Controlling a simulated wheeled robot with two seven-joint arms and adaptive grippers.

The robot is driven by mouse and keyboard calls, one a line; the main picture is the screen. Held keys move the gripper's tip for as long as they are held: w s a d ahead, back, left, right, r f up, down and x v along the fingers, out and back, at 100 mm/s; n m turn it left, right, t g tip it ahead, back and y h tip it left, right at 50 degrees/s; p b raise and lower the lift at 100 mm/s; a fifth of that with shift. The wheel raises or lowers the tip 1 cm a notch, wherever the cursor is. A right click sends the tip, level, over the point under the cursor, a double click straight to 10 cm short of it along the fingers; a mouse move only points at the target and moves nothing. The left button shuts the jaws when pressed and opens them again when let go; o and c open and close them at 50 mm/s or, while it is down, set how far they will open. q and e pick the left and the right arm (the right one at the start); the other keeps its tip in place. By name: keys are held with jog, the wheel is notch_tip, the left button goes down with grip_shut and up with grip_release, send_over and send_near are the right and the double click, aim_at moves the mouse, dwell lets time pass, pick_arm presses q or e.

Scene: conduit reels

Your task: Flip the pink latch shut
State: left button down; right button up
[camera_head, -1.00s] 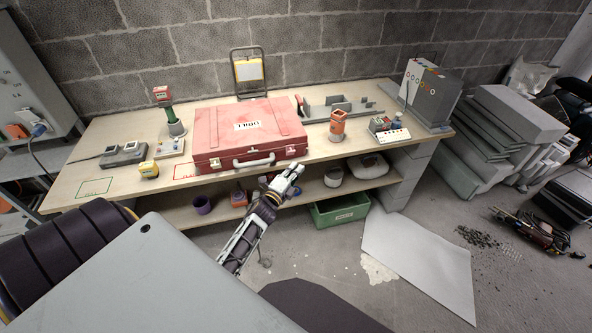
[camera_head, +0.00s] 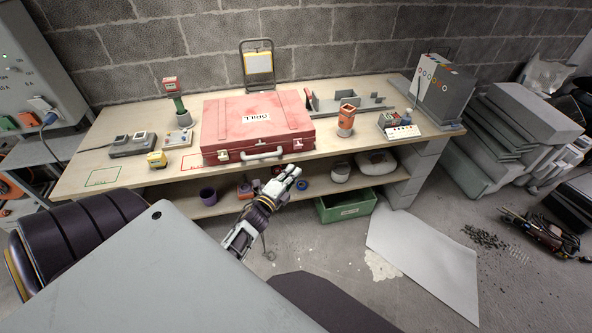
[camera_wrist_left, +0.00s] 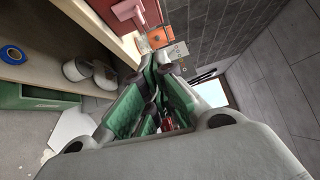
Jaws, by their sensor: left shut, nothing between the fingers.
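A red case (camera_head: 255,125) marked DRILL lies with its lid down on the workbench, handle toward me. Two pale latches sit on its front, the left one (camera_head: 223,155) and the right one (camera_head: 297,145); they are too small to tell their colour or whether either is flipped. In the left wrist view a pinkish piece (camera_wrist_left: 128,9) shows on the red case front; I cannot tell if it is the latch or the handle. My left gripper (camera_head: 296,174) is shut and empty, in front of the bench edge, apart from the case. It also shows in the left wrist view (camera_wrist_left: 160,70).
The space before the case front is free.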

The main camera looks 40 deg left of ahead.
pick_arm(q)
jog(key=shift+s+r, duration=0.2)
jog(key=shift+s, duration=0.95)
pick_arm(e)
jog(key=shift+w+a, duration=0.15)
jog(key=shift+w, duration=0.4)
jog(key=shift+w+a, duration=0.15)
jog(key=shift+w, duration=0.35)
